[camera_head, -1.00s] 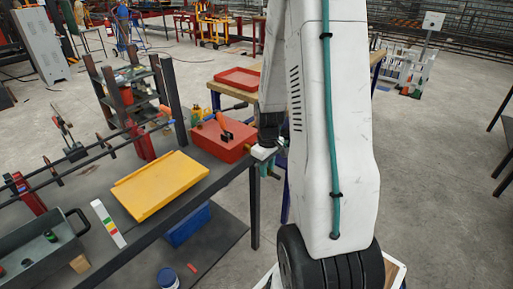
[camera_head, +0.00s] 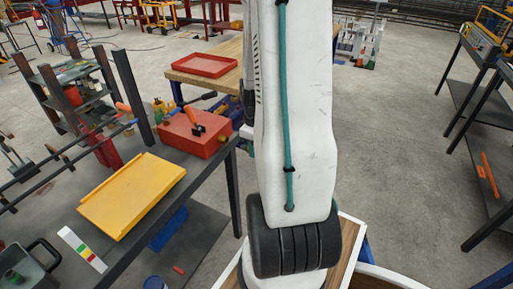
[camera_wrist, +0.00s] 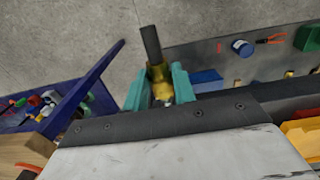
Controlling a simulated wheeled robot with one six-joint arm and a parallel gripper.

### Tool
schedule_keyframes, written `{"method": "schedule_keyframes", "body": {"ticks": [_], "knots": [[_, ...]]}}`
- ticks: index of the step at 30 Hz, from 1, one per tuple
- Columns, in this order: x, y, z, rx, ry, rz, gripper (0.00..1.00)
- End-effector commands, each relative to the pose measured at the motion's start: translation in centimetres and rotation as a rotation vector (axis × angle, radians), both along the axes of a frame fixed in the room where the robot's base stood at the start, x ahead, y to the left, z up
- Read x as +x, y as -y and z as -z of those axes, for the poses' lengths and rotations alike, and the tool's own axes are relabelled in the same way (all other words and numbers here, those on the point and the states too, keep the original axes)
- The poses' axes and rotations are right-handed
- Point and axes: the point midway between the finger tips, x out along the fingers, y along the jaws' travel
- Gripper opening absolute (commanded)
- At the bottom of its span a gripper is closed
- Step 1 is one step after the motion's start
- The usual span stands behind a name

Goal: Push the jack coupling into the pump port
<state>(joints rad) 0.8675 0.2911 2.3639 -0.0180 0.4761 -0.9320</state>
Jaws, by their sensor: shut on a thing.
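The red pump (camera_head: 195,135) with an orange-handled lever sits at the right end of the dark bench in the head view. A dark hose end (camera_wrist: 151,44) runs up from the coupling.
A yellow tray (camera_head: 130,195) lies on the dark bench left of the pump. A wooden-topped bench with a red tray (camera_head: 204,65) stands behind. A blue bin (camera_wrist: 207,81) and a blue-lidded can (camera_wrist: 243,48) are on the lower shelf.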

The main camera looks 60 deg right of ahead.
Motion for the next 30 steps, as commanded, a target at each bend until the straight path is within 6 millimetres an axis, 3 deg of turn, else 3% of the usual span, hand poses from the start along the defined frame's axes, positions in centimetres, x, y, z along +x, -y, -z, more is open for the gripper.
{"method": "schedule_keyframes", "body": {"ticks": [15, 30], "knots": [[4.4, -0.3, 0.0, 0.000, 0.000, 0.001, 0.00], [4.9, -0.3, 0.0, 0.000, 0.000, 0.002, 0.00]]}}
